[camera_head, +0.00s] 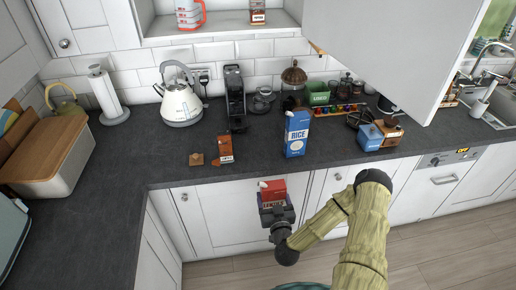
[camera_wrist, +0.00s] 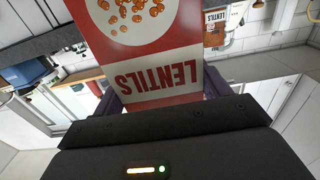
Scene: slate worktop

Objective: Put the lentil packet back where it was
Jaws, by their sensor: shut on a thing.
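The lentil packet (camera_head: 272,187) is red and white. It is held in front of the white base cabinets, near the worktop's front edge in the head view. In the wrist view the packet (camera_wrist: 165,65) fills the upper middle, its LENTILS lettering upside down in the picture. My gripper (camera_head: 276,208) is shut on the packet's end nearest the wrist. The dark fingers (camera_wrist: 165,103) show on both sides of it in the wrist view. An open wall-cabinet shelf (camera_head: 225,28) is at the top of the head view; where the packet stood before is not shown.
A blue RICE carton (camera_head: 297,135) and an orange-brown packet (camera_head: 225,149) stand near the worktop's front edge. A small brown block (camera_head: 196,159) lies left of them. A kettle (camera_head: 181,105) stands behind. The open cabinet door (camera_head: 385,45) juts out. The left-front worktop (camera_head: 110,215) is clear.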

